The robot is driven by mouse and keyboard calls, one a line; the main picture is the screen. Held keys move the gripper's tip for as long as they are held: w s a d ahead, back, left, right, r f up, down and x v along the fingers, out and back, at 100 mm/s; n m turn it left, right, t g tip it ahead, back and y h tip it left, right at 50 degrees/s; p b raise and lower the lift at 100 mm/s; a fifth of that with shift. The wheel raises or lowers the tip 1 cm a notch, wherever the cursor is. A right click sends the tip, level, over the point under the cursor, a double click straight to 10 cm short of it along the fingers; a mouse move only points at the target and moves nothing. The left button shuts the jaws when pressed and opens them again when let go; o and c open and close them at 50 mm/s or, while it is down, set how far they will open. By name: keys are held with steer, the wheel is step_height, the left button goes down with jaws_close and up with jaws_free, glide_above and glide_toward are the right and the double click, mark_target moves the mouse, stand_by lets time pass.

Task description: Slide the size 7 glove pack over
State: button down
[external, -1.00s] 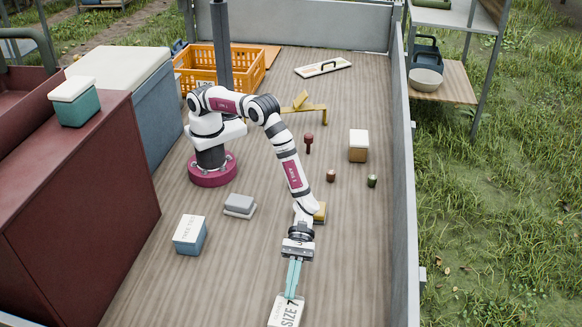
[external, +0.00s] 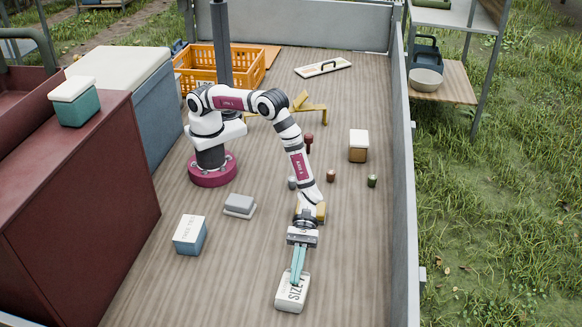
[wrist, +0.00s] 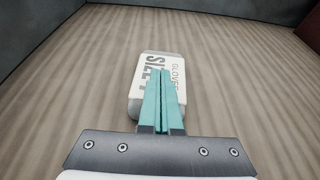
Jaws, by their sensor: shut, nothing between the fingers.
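The white size 7 glove pack (external: 290,301) lies flat on the wooden floor at the near end of my reach. The fingers hide part of the print.
A blue box with a white lid (external: 189,237) and a grey pack (external: 239,206) stand left of my arm. A yellow item (external: 320,212) is partly hidden behind my wrist. The grey side wall (external: 401,220) runs along the right. Floor around the glove pack is clear.

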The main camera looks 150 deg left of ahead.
steer(key=s+a, duration=0.6)
steer(key=s, duration=0.1)
steer(key=shift+a+f, duration=0.2)
steer(key=shift+f, duration=0.15)
steer(key=shift+r, duration=0.1)
